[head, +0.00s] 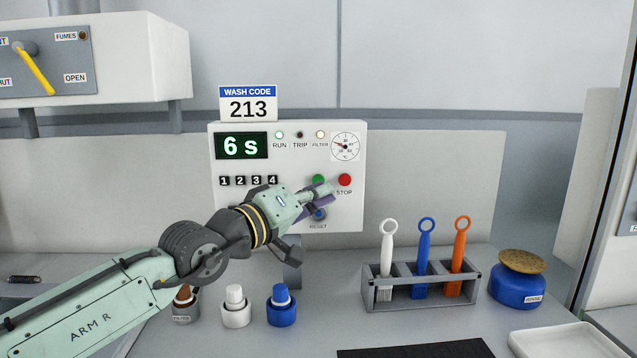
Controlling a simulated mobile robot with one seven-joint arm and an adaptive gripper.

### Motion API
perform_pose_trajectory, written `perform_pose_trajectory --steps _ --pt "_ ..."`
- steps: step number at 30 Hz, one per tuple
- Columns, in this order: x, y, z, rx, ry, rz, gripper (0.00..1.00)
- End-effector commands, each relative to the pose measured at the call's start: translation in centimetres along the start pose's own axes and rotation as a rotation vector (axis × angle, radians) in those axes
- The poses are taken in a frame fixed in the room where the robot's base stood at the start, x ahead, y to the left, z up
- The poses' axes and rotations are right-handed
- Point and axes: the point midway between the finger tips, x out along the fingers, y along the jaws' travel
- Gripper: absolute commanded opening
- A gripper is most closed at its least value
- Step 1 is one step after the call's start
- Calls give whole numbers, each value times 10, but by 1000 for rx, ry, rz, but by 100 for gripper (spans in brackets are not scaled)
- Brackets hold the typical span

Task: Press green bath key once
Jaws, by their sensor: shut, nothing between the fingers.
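The control panel (290,158) is a white box with a display (241,145) reading "6 s". The green key (318,180) sits on its right half, and its lower edge is close behind my gripper in the picture. My gripper (327,190) is shut and empty, in front of the panel just below and right of the green key. I cannot tell whether it touches the key or the panel. The key's label is hidden by my gripper.
Numbered keys (248,181) are at left. A brush rack (420,288), blue jar (518,290) and bottles (282,312) stand on the bench. A "213" sign (248,104) tops the panel.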

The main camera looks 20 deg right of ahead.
Motion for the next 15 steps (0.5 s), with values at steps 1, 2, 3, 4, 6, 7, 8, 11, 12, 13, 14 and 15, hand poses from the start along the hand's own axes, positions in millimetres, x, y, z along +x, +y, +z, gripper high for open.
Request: perform_pose_trajectory --steps 1,2,3,4,6,7,8,11,12,13,14,15 --pt "-3 0 3 2 0 0 0" --pt "-5 1 5 3 0 0 0" --pt "-8 2 7 3 1 -1 0" --pt "-10 4 8 3 1 -1 0" --pt "-15 8 13 4 0 -1 0" --pt "-17 9 14 3 0 -2 0" --pt "-19 10 16 3 1 -2 0" --pt "-26 16 20 2 1 -1 0" --pt "-28 18 22 2 1 -1 0" --pt "-30 19 23 2 1 -1 0" --pt "-31 20 24 2 1 0 0" --pt "-32 22 24 1 1 0 0"
